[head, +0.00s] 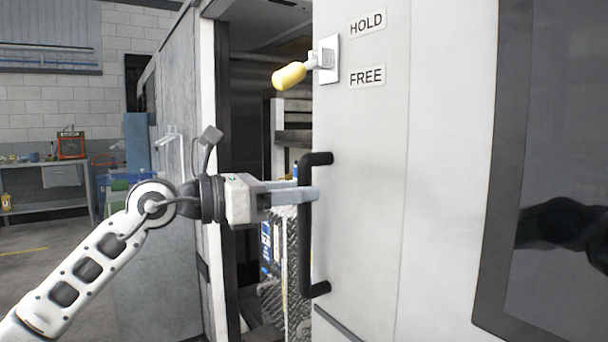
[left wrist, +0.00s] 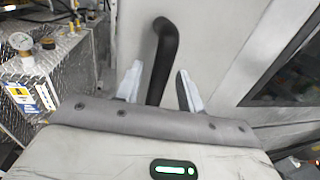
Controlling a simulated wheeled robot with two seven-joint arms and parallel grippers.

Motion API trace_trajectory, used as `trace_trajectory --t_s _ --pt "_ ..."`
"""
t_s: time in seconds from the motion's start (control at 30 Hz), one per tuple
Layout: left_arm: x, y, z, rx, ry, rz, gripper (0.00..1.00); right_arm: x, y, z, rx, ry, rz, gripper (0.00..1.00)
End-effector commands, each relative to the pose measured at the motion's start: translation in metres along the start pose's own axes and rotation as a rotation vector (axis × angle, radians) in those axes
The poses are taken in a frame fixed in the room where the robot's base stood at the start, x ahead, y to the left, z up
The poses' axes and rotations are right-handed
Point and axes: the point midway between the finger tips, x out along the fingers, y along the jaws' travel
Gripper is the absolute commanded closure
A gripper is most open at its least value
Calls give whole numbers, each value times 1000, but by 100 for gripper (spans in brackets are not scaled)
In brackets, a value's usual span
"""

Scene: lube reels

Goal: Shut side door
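The side door is a light grey panel (head: 365,200) with a black vertical bar handle (head: 305,265) near its left edge. An open gap shows between the door and the frame post (head: 209,120) to its left. My left gripper (head: 308,194) is at the handle's middle. In the left wrist view its two fingers (left wrist: 158,88) are apart, with the black handle (left wrist: 163,50) between them. I see clear space beside the handle, so the fingers are not closed on it. My right gripper is not in view.
A yellow-knobbed lever (head: 290,76) sits on the door by HOLD and FREE labels. A dark window (head: 560,150) is at the right. Metal-plated equipment (left wrist: 60,70) stands inside the gap. A workbench (head: 45,185) stands far left, with open floor before it.

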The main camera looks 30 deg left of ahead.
Motion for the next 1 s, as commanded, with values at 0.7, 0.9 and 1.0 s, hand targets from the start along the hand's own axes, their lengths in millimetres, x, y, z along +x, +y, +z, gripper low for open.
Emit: trace_trajectory --t_s 0.7,0.9,1.0 --pt "18 0 0 -1 0 -1 100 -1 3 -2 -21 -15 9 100" --pt "17 2 0 0 1 1 100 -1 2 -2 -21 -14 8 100" --pt "16 12 -1 -2 2 5 100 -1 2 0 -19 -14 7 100"
